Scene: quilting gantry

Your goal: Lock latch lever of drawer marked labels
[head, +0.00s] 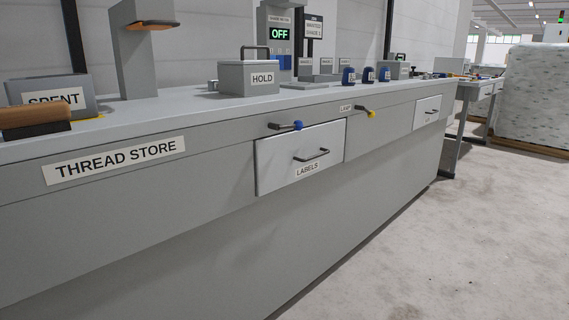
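The drawer marked LABELS (275,165) has a pale front set in the grey cabinet, in the middle of the head view. It looks shut or nearly so; I cannot tell exactly. Its dark bar handle (311,156) sits above its label. A dark latch lever with a blue knob (298,125) is mounted at the drawer's top edge. It lies roughly level, knob end to the right. A second lever with a yellow knob (371,114) is further right, beside a small label that is hard to read. My gripper is not in view.
The cabinet bears a THREAD STORE sign (116,160). On its top stand a SPENT bin (80,88), a HOLD box (233,78) and several blue spools (348,76). Another drawer (427,113) is further right. The concrete floor (480,225) at the right is clear.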

